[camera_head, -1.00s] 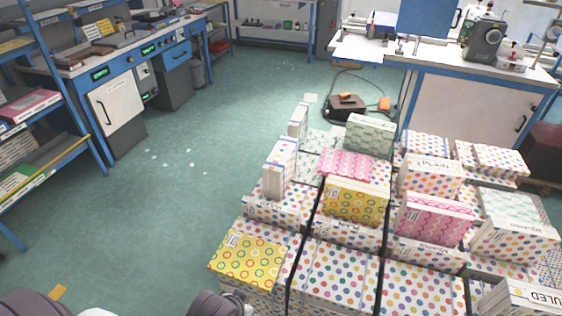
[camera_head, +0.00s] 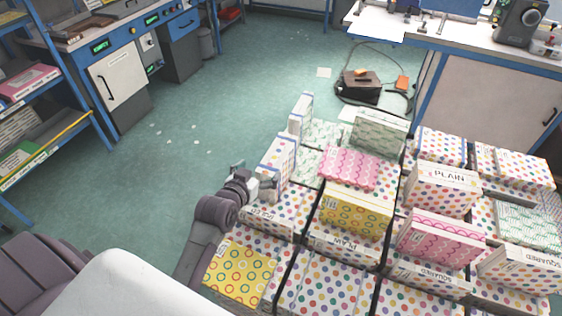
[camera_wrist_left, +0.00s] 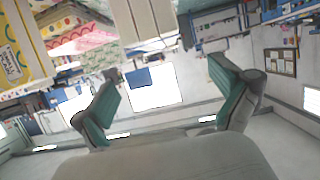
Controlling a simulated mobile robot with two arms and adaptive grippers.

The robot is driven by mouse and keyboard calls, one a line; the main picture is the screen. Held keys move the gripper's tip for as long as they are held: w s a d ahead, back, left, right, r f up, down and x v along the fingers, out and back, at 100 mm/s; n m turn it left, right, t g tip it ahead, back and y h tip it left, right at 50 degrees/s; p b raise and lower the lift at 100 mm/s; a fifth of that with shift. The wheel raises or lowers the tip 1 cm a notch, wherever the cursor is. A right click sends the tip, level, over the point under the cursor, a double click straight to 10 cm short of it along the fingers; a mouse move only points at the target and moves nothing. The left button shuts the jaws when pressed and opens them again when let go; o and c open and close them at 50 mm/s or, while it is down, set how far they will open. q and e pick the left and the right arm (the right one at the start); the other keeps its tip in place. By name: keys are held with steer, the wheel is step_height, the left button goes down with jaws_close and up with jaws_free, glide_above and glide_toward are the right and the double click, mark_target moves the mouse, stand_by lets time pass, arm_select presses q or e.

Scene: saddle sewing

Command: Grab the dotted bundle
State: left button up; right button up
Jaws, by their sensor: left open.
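Several stacks carry dotted paper, so I cannot tell for sure which one is the dotted bundle. An upright bundle (camera_head: 284,150) with a pale spine and small coloured marks stands at the left of the rows. A similar one (camera_head: 301,112) stands behind it. My left gripper (camera_head: 264,186) is at the near left side of the closer upright bundle; whether they touch is unclear. In the left wrist view, the two green-padded fingers (camera_wrist_left: 165,100) are spread with nothing between them. Pale upright bundles (camera_wrist_left: 148,18) show beyond them at the top. My right gripper is not in view.

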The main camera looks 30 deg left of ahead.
mark_target(276, 156)
arm_select(q)
steer(key=x, duration=0.5)
steer(key=shift+w+d+p, duration=0.1)
steer(key=shift+w+p, duration=0.05)
steer(key=shift+p, duration=0.15)
steer(key=shift+w+f, duration=0.2)
steer(key=shift+w, duration=0.1)
steer(key=shift+p+x, duration=0.5)
steer(key=shift+x, duration=1.7)
steer(key=shift+w+f, duration=0.35)
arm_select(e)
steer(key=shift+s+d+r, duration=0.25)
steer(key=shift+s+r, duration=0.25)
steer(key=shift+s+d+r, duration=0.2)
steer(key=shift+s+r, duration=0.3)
